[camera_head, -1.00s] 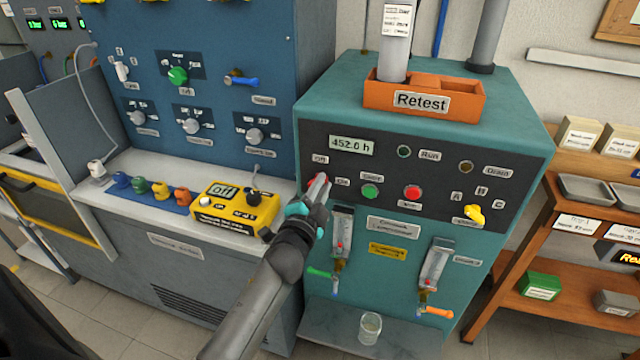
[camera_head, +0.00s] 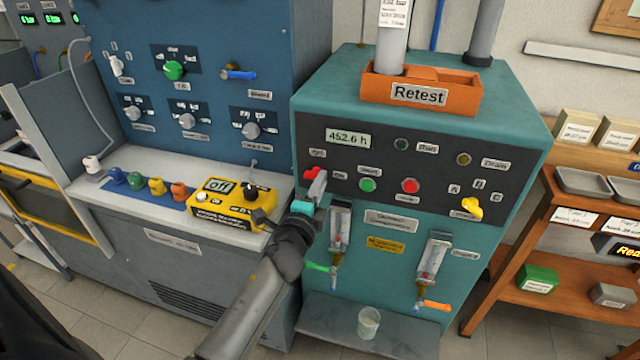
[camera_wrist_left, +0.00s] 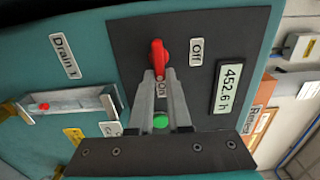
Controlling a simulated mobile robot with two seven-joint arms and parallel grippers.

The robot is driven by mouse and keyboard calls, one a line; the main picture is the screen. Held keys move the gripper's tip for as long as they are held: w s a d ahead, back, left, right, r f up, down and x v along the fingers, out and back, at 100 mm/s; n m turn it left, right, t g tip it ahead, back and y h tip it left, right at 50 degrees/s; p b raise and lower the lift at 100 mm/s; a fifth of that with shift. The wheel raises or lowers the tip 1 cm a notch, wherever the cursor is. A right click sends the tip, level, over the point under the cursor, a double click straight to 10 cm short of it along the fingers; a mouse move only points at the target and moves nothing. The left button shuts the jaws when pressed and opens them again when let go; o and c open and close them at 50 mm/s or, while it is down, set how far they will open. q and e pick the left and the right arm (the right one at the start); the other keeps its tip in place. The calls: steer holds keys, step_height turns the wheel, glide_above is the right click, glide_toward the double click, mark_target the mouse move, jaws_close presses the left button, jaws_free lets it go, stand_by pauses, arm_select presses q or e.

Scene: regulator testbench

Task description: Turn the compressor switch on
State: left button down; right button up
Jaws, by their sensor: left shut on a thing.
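The compressor switch (camera_head: 311,173) is a red lever at the left of the dark panel on the teal compressor (camera_head: 520,125). In the left wrist view the red lever (camera_wrist_left: 158,55) stands between the "Off" label (camera_wrist_left: 196,52) and the "On" label (camera_wrist_left: 160,88), its narrow end at my fingertips. My left gripper (camera_head: 317,186) is at the switch, its fingers shut on the lever's end, as the left wrist view (camera_wrist_left: 161,76) also shows. The fingers partly hide the lever in the head view. The green "Run" lamp (camera_head: 401,145) looks dark. My right gripper is not in view.
Green (camera_head: 367,185) and red (camera_head: 410,186) buttons and a yellow selector (camera_head: 471,207) share the panel. The display (camera_head: 348,138) reads 452.6 h. Two drain valves hang below, with a glass (camera_head: 368,323) on the ledge. A yellow box (camera_head: 232,203) stands left.

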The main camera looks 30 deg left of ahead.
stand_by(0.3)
arm_select(q)
steer(key=c, duration=0.9)
jaws_free()
steer(key=shift+o, duration=0.2)
steer(key=v, duration=1.5)
steer(key=shift+s+f, duration=0.1)
steer(key=shift+s, duration=0.05)
steer(key=s+d+f+n+g+h, duration=0.1)
steer(key=s+d+f+n+g, duration=0.15)
steer(key=f, duration=0.75)
steer(key=s+d+f+n+g+h, duration=0.2)
steer(key=s+d+f+g, duration=0.1)
steer(key=f, duration=0.8)
steer(key=s+d+f+n+g+h, duration=0.1)
steer(key=s+d+f+n+g, duration=0.1)
steer(key=f, duration=0.8)
steer(key=s+f+n+g, duration=0.3)
steer(key=s+f, duration=0.4)
steer(key=s, duration=0.6)
steer(key=s+f+n+g, duration=0.3)
steer(key=s+f+g, duration=0.3)
steer(key=s, duration=0.6)
step_height(320, 180, down, 3)
steer(key=shift+s+r, duration=0.15)
steer(key=shift+s, duration=0.25)
